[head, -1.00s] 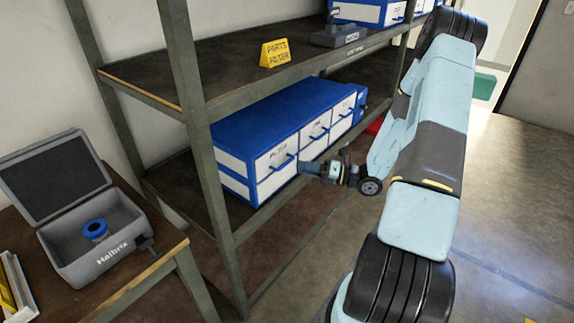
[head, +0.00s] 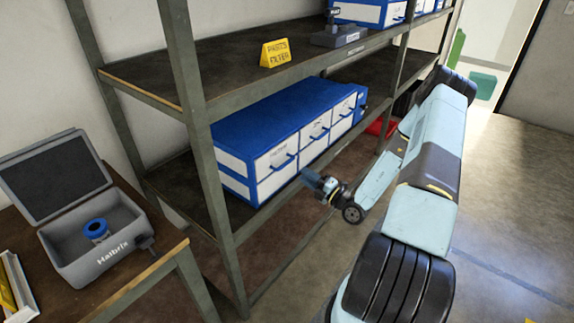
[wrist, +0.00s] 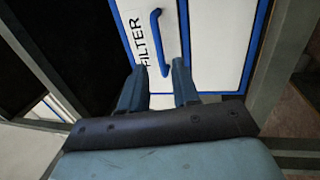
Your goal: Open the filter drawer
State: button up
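The filter drawer (head: 276,172) is the leftmost white front of the blue cabinet (head: 262,124) on the lower shelf. It is shut, with a blue bar handle (head: 284,162). In the wrist view its white front reads FILTER, and the blue handle (wrist: 158,40) runs lengthwise just ahead of my fingers. My gripper (head: 309,177) is in front of the drawer, to the right of and below the handle. In the wrist view my gripper (wrist: 160,76) has two fingers apart and nothing held. The handle's near end lines up with the gap; I cannot tell the depth between them.
A green-grey shelf post (head: 212,180) stands left of the cabinet. Two more drawers (head: 314,137) sit to the right. An open grey case (head: 98,250) stands on the left table.

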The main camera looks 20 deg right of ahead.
aim_at(288, 162)
jog(key=x, duration=0.9)
jog(key=shift+c, duration=0.2)
grip_shut()
